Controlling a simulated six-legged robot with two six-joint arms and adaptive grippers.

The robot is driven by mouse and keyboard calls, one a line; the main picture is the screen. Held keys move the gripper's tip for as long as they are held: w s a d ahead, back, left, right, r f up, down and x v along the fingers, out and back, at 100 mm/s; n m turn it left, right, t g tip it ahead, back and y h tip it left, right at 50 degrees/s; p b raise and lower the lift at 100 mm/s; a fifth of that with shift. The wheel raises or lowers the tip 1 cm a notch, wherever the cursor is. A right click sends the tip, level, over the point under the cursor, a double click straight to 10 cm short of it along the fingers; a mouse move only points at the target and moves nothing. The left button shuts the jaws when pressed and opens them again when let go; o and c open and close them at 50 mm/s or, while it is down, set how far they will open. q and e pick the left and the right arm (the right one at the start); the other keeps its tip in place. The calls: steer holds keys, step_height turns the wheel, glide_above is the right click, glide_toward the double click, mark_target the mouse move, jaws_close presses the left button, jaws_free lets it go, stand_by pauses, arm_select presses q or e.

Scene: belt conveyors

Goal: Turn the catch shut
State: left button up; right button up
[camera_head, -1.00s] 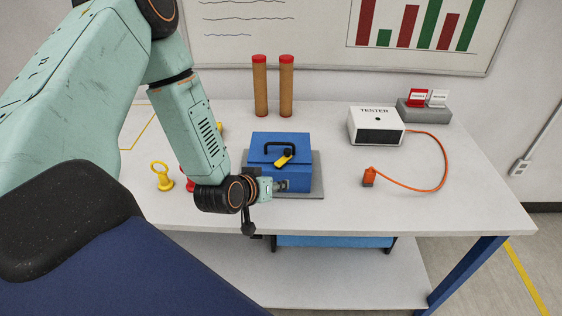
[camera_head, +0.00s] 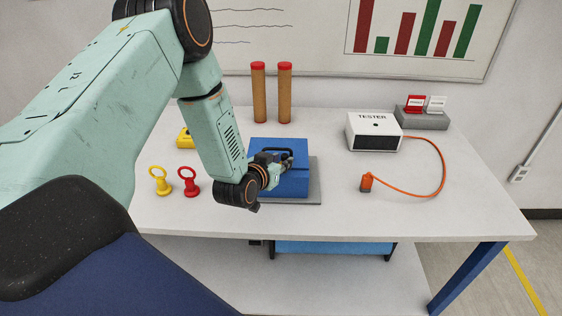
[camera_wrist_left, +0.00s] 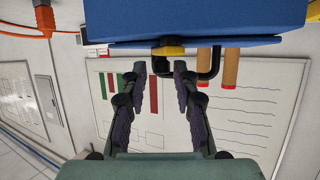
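The blue box (camera_head: 292,185) with a black handle stands on a grey plate (camera_head: 316,168) on the table. Its yellow catch (camera_wrist_left: 168,50) shows in the left wrist view at the edge of the box, just beyond my fingertips. In the head view my gripper hides the catch. My left gripper (camera_head: 281,159) is at the upper front of the box. In the left wrist view its two fingers (camera_wrist_left: 160,68) are apart with nothing clearly between them. Whether they touch the catch I cannot tell. My right gripper is not in view.
A red ring-topped piece (camera_head: 189,184) and a yellow one (camera_head: 160,183) stand left of my wrist. Two brown cylinders (camera_head: 258,95) with red tops stand behind the box. The tester (camera_head: 374,134) and its orange plug (camera_head: 366,184) are to the right. The front right tabletop is clear.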

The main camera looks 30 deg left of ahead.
arm_select(q)
steer(key=shift+w+a+f, duration=0.25)
steer(key=shift+w+f, duration=0.05)
steer(key=shift+w, duration=0.05)
steer(key=shift+d, duration=0.15)
steer(key=shift+c, duration=0.2)
